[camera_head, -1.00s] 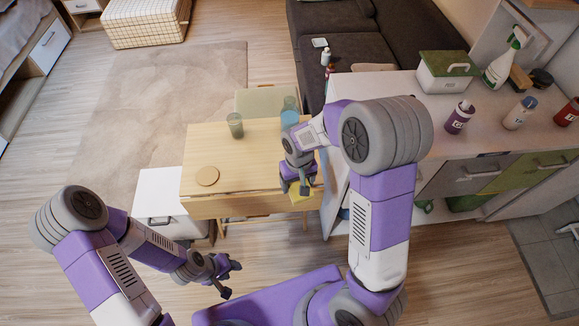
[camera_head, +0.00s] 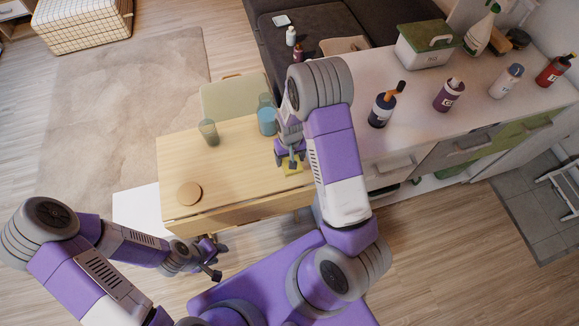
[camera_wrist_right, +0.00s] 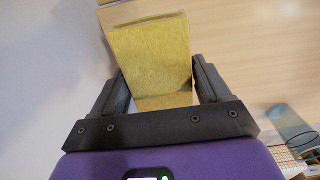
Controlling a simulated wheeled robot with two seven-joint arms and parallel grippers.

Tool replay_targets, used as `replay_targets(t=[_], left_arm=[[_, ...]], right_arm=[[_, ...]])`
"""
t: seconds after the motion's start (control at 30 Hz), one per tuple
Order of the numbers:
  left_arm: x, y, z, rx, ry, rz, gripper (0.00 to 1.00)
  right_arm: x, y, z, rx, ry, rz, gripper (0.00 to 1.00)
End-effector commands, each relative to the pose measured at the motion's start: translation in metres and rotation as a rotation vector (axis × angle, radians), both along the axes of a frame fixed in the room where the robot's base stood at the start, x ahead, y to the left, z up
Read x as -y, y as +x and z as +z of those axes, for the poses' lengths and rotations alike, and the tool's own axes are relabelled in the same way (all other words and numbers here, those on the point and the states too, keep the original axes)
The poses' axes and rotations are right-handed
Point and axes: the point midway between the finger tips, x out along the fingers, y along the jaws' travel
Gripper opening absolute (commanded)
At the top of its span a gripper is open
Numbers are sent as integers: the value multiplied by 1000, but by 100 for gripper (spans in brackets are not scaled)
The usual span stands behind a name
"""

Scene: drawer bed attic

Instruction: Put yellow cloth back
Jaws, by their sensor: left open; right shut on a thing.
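The yellow cloth (camera_wrist_right: 150,55) looks like a thick folded block in the right wrist view, held between the two dark fingers of my right gripper (camera_wrist_right: 158,92). In the head view the cloth (camera_head: 292,167) shows as a small yellow patch under my right gripper (camera_head: 290,160), at the right end of the wooden table (camera_head: 230,165). I cannot tell whether the cloth touches the tabletop. My left gripper (camera_head: 212,262) is open and empty, low in front of the table's near edge.
Glasses (camera_head: 208,132) and a blue cup (camera_head: 267,121) stand on the table, with a round coaster (camera_head: 189,193) at its left. The white counter (camera_head: 420,120) at right holds several bottles, a green-lidded box (camera_head: 425,45) and a spray bottle (camera_head: 482,30). A chair (camera_head: 235,97) stands behind the table.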

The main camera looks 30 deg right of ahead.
Motion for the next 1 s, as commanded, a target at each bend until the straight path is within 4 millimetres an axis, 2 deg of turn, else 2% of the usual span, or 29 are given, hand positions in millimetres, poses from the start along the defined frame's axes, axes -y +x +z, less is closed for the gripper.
replay_targets(t=[0.03,0.27,0.5,0.87,0.9,1.0], left_arm=[[0,0,-5,0,0,0,43],[0,0,-9,0,0,0,43],[0,0,-18,1,0,0,43],[0,0,-20,1,0,0,43],[0,0,-20,1,0,0,43],[0,0,-19,1,0,0,43]], right_arm=[[1,0,-11,-1,-1,-1,43],[0,0,-29,0,0,-1,43],[0,0,-60,1,0,0,43],[0,0,-63,2,0,0,43],[0,0,-63,1,0,0,79],[0,0,-62,1,1,0,95]])
